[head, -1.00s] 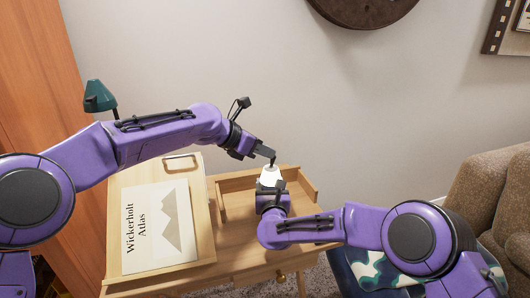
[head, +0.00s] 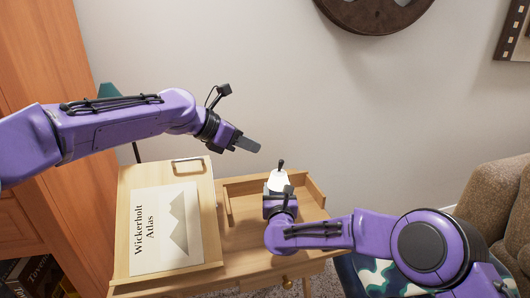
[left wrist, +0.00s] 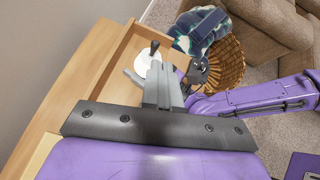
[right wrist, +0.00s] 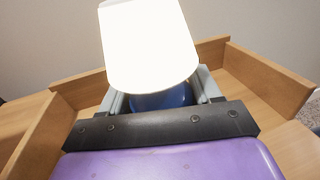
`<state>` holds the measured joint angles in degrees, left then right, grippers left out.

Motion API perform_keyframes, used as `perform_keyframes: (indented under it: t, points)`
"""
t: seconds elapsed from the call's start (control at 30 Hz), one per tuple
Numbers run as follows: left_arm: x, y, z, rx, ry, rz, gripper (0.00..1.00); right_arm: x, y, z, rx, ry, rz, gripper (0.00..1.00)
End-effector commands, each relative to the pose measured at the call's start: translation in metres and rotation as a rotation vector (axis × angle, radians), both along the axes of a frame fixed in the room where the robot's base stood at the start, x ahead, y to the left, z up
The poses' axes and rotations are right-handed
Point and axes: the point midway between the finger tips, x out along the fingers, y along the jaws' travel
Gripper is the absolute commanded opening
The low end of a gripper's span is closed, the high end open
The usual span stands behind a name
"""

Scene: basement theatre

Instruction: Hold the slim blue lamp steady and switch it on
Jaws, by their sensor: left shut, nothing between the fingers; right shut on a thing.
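The slim lamp has a white shade (head: 277,183) with a small dark knob (head: 281,163) on top. It stands upright on the desk in the head view. In the right wrist view the shade (right wrist: 148,45) is very bright white, and part of the blue body (right wrist: 160,97) shows below it. My right gripper (head: 278,194) is shut on the blue body, just under the shade. My left gripper (head: 257,147) is shut and empty, above and left of the knob, apart from it. The lamp's foot is hidden.
The wooden desk (head: 245,238) has a low raised rim (head: 315,190) around the lamp's area. A Wickerholt Atlas (head: 165,230) lies on a sloping board at left. A teal lamp (head: 108,90) is partly behind my left arm. A brown armchair (head: 490,190) stands at right.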

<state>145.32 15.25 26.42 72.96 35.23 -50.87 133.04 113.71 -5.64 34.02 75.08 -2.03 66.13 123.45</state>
Motion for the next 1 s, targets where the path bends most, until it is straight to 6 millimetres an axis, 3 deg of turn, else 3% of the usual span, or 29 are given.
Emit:
perform_keyframes:
  t: [0.23,0.73,0.77,0.8,0.83,1.0]
  points:
    - [-0.017,0.024,0.033,0.0,0.0,0.001,0.0,0.0,0.0,0.0,0.0,-0.001,0.0,0.22]
    - [-0.02,0.029,0.039,0.0,0.001,0.001,0.0,0.0,0.0,0.0,0.0,-0.001,-0.001,0.22]
    - [-0.02,0.029,0.039,0.0,0.001,0.001,0.0,0.0,0.0,0.0,0.0,-0.001,-0.001,0.72]
    - [-0.02,0.029,0.039,0.0,0.001,0.001,0.0,0.0,0.0,0.0,0.0,-0.001,-0.001,0.85]
    - [-0.02,0.029,0.039,0.0,0.001,0.001,0.0,0.0,0.0,0.0,0.0,-0.001,-0.001,0.92]
    - [-0.02,0.029,0.039,0.0,0.001,0.001,0.0,0.0,0.0,0.0,0.0,-0.001,-0.001,0.92]
